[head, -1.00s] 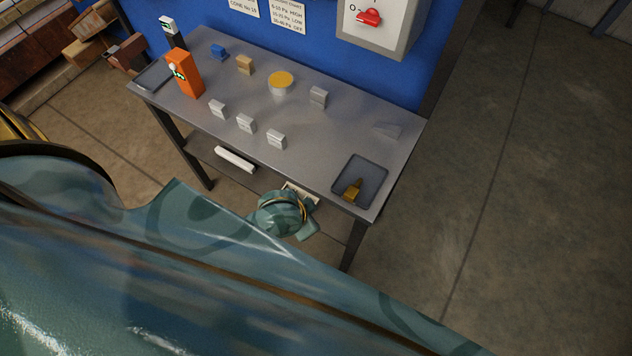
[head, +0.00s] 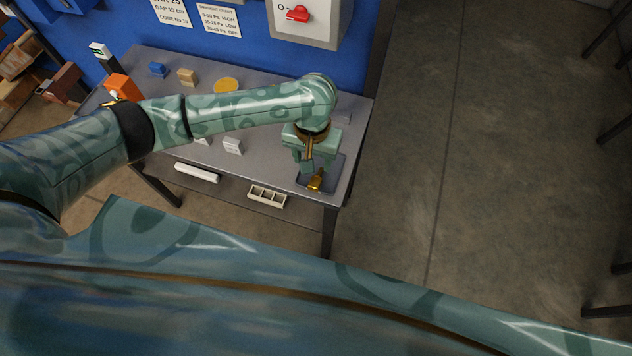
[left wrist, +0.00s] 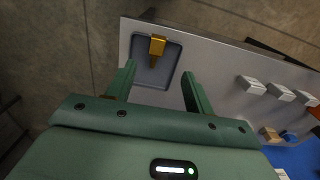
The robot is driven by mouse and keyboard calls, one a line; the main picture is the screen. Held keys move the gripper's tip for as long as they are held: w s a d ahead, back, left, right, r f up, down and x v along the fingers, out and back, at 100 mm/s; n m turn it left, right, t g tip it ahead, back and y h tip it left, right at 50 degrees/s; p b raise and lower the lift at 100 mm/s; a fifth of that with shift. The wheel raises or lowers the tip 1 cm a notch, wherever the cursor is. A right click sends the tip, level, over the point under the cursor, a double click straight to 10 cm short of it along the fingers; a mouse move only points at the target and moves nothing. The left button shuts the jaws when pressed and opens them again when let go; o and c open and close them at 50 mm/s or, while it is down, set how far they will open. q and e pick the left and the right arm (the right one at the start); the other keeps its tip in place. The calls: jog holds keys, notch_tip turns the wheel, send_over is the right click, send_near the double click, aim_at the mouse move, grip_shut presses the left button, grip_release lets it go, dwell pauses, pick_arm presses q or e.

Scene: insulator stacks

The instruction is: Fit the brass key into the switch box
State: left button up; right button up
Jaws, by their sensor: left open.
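The brass key (head: 317,180) lies in the dark shallow tray (head: 331,180) at the table's right front corner. In the left wrist view the brass key (left wrist: 157,46) stands out near the far side of the tray (left wrist: 142,78). My left gripper (head: 307,168) is over the tray, beside the key. In the left wrist view its two fingers are apart and empty, with the key beyond the gap between the fingertips (left wrist: 158,69). The light grey switch box (head: 340,22), with a red handle (head: 297,13), hangs on the blue wall. My right gripper is not in view.
The grey table (head: 270,90) holds white blocks (head: 233,146), a yellow-topped round piece (head: 226,85), an orange box (head: 122,88), a tan block (head: 187,77) and a blue block (head: 157,69). My left arm hides part of it. A compartmented tray (head: 267,196) sits on the lower shelf.

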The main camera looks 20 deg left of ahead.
pick_arm(q)
jog(key=b, duration=0.2)
send_over(316, 180)
jog(key=f, duration=0.6)
jog(key=shift+s+a+f, duration=0.2)
jog(key=shift+s+a, duration=0.05)
jog(key=shift+s, duration=0.15)
jog(key=f+b, duration=0.2)
jog(key=f, duration=0.1)
jog(key=w+f+b, duration=0.1)
jog(key=f, duration=0.1)
jog(key=shift+d+f+b, duration=0.2)
jog(key=shift+f+b, duration=0.05)
jog(key=shift+b, duration=0.15)
jog(key=shift+s+r, duration=0.1)
jog(key=shift+r, duration=0.1)
jog(key=shift+c, duration=0.3)
jog(key=c, duration=1)
jog(key=shift+r, duration=0.1)
jog(key=shift+c, duration=0.2)
